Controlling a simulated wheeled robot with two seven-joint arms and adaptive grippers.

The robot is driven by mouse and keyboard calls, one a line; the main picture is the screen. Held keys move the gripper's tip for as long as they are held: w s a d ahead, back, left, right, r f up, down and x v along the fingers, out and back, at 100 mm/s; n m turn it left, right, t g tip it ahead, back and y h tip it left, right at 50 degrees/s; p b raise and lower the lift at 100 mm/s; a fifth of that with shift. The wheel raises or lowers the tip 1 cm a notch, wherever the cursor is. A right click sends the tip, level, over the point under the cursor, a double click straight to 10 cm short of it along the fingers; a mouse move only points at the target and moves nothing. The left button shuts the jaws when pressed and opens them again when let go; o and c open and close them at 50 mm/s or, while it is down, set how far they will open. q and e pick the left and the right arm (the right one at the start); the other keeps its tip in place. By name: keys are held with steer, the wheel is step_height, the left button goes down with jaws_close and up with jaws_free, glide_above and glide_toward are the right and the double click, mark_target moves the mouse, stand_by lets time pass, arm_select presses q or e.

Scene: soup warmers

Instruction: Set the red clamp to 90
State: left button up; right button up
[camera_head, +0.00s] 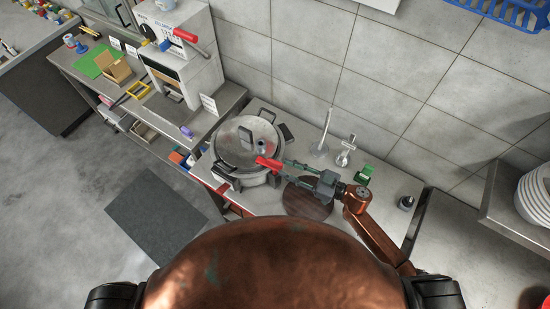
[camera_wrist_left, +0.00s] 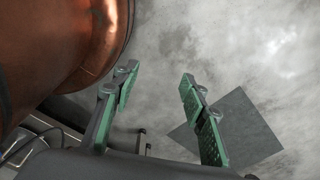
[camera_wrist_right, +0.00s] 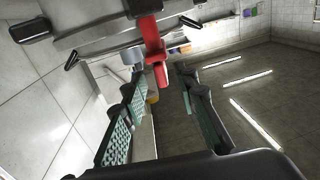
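The red clamp (camera_head: 268,163) is a short red handle on the rim of the lidded metal pot (camera_head: 247,148), and it points toward my right gripper. My right gripper (camera_head: 281,170) is open, with its two green-padded fingers reaching left toward the clamp. In the right wrist view the red clamp (camera_wrist_right: 155,52) hangs ahead, between the fingertips (camera_wrist_right: 158,80). Both fingers look apart from it; whether either touches it I cannot tell. My left gripper (camera_wrist_left: 158,80) is open and empty above the grey floor. It does not show in the head view.
A round brown board (camera_head: 307,200) lies beside the pot, below my right gripper. A green box (camera_head: 364,174) and a small dark item (camera_head: 406,203) stand on the counter to the right. A tiled wall (camera_head: 350,85) closes off the back. A dispenser with another red handle (camera_head: 186,35) stands upper left.

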mark_target(275, 164)
steer(key=x, duration=0.5)
steer(key=shift+a, duration=0.3)
steer(key=shift+c, duration=1.3)
steer(key=c, duration=0.3)
arm_select(q)
steer(key=shift+w+r, duration=0.35)
steer(key=shift+w, duration=0.2)
arm_select(e)
jaws_close()
